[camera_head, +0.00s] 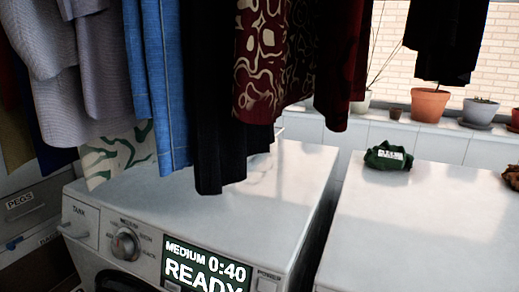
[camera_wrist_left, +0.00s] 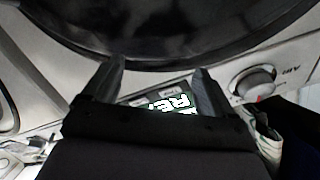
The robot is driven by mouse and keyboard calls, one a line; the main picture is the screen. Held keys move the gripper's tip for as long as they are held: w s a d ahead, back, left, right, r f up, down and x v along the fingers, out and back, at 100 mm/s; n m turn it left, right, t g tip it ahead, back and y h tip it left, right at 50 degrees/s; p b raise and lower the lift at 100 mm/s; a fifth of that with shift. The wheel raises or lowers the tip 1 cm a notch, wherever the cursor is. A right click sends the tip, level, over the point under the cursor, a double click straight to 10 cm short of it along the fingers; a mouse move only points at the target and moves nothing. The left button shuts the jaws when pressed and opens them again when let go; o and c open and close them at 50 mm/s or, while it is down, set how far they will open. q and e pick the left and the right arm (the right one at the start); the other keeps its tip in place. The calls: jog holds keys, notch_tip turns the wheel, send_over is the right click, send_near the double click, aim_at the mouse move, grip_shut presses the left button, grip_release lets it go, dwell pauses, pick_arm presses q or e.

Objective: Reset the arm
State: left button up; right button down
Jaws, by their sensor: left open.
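My left gripper (camera_wrist_left: 156,82) shows in the left wrist view with its two dark fingers spread apart and nothing between them. Behind the fingers is the front of a washing machine, with part of its lit display (camera_wrist_left: 170,105), a dark round door (camera_wrist_left: 170,25) and a knob (camera_wrist_left: 255,82). Neither of my arms shows in the head view. There the white washing machine (camera_head: 255,215) stands at the centre, and its display (camera_head: 205,268) reads "MEDIUM 0:40 READY". My right gripper is in neither view.
Clothes (camera_head: 165,80) hang low over the washing machine. A second white top (camera_head: 430,220) to the right carries a dark green cloth item (camera_head: 388,157) and a brown item (camera_head: 511,177). Potted plants (camera_head: 429,104) stand on the ledge behind. A "PEGS" box (camera_head: 30,203) is at the left.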

pick_arm(q)
jog(key=s+d+f+n+g+y, duration=0.2)
jog(key=s+d+f+n, duration=0.1)
jog(key=s, duration=0.4)
jog(key=s+d+f+n+g+y+p, duration=0.1)
jog(key=s+d+f+n+g+y, duration=0.1)
jog(key=s+f+n, duration=0.3)
jog(key=s+n, duration=0.2)
jog(key=shift+s+d+f+y, duration=0.25)
jog(key=shift+s+d+y, duration=0.1)
jog(key=shift+d+y, duration=0.05)
